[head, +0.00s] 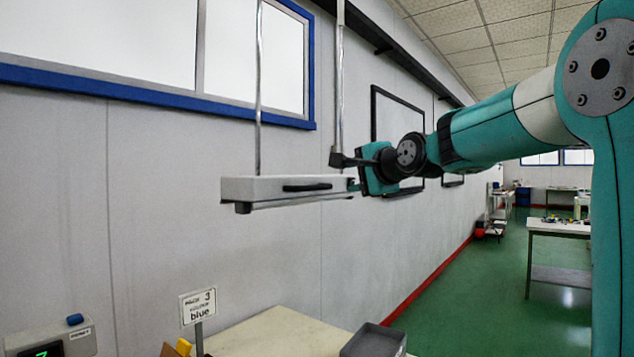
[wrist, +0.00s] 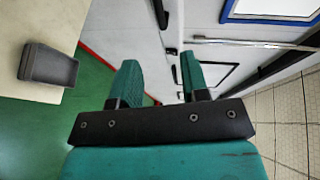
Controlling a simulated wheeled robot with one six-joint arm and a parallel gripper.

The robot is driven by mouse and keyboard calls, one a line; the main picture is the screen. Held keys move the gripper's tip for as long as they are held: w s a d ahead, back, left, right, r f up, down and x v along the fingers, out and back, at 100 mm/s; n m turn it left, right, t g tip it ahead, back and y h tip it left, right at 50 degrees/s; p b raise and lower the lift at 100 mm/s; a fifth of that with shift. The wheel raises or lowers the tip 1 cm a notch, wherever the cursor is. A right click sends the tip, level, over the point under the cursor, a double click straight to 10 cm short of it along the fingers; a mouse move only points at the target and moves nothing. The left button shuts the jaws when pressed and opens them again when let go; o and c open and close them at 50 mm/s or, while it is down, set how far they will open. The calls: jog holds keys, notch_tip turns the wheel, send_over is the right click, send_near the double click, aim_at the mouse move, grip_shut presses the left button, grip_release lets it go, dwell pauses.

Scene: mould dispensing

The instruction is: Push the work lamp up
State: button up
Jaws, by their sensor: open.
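The work lamp (head: 285,188) is a long pale grey bar with a black handle (head: 307,187) on its side. It hangs level from two thin vertical rods in front of the wall. My gripper (head: 354,185) is at the lamp's right end, at about its height; whether they touch I cannot tell. In the wrist view my gripper (wrist: 160,78) has its two teal fingers apart, with nothing clearly held between them. A dark handle-like piece (wrist: 160,14) shows beyond the fingers at the top.
Below the lamp is a pale table (head: 275,332) with a grey bin (head: 373,342), a sign reading blue (head: 199,305) and a device with a blue button (head: 50,338). A blue-framed window (head: 150,85) is behind the lamp.

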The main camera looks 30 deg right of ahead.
aim_at(319, 187)
jog(key=w+f+p, duration=0.1)
jog(key=w+p, duration=0.1)
jog(key=w, duration=0.3)
jog(key=w+f+p, duration=0.1)
jog(key=w+p, duration=0.1)
jog(key=w, duration=0.3)
jog(key=w+f+p, duration=0.1)
jog(key=w+p, duration=0.1)
jog(key=w, duration=0.3)
jog(key=shift+d, duration=0.3)
jog(key=shift+w+f, duration=0.2)
jog(key=shift+w, duration=0.55)
jog(key=shift+c, duration=0.4)
grip_shut()
